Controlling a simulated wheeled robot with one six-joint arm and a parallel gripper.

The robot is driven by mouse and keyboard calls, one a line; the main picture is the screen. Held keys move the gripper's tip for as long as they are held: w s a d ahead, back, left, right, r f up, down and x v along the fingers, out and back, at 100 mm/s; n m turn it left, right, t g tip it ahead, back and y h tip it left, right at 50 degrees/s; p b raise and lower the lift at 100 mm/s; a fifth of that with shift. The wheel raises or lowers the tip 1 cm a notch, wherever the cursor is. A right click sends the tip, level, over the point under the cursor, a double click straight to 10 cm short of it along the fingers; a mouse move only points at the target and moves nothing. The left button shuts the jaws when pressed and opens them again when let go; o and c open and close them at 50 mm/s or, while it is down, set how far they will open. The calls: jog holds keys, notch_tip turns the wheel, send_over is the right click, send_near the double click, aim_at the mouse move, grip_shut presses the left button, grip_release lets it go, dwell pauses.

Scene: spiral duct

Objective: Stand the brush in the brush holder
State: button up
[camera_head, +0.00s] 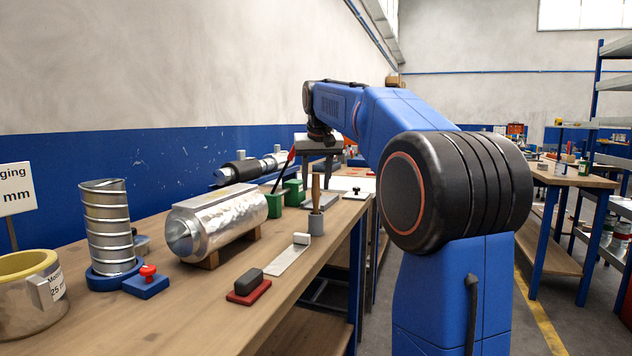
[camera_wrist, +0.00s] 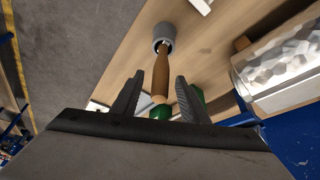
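The brush stands upright, its wooden handle (camera_head: 316,188) rising from the grey brush holder (camera_head: 316,224) near the workbench's front edge. In the wrist view the brown handle (camera_wrist: 160,75) runs from the grey holder (camera_wrist: 163,33) towards the camera, between my fingers. The brush's lower end is hidden in the holder. My gripper (camera_head: 318,184) points down over the holder. In the wrist view its two dark fingers (camera_wrist: 158,90) are open, one either side of the handle, with a gap on both sides.
A foil-wrapped cylinder (camera_head: 222,220) lies left of the holder, with green blocks (camera_head: 294,192) behind. A metal strip (camera_head: 280,262) with a white block and a red-based dark pad (camera_head: 249,287) lie in front. A spiral duct (camera_head: 107,225) stands further left. The front edge is close by.

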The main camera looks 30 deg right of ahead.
jog(key=v, duration=1.7)
jog(key=shift+s, duration=0.15)
jog(key=shift+r, duration=0.1)
dwell(0.6)
jog(key=s+a+f+n, duration=0.1)
jog(key=s+a+f, duration=0.4)
jog(key=s+f, duration=0.6)
jog(key=s+a+f+n+y, duration=0.1)
jog(key=s+a+f, duration=0.4)
jog(key=s+f, duration=0.6)
jog(key=s+a+f+n, duration=0.2)
jog(key=s+a+f, duration=0.3)
jog(key=s+f, duration=0.6)
notch_tip(320, 180, down, 13)
jog(key=shift+a+f+t+y, duration=0.25)
jog(key=shift+a+t+y, duration=0.05)
jog(key=shift+a+y, duration=0.1)
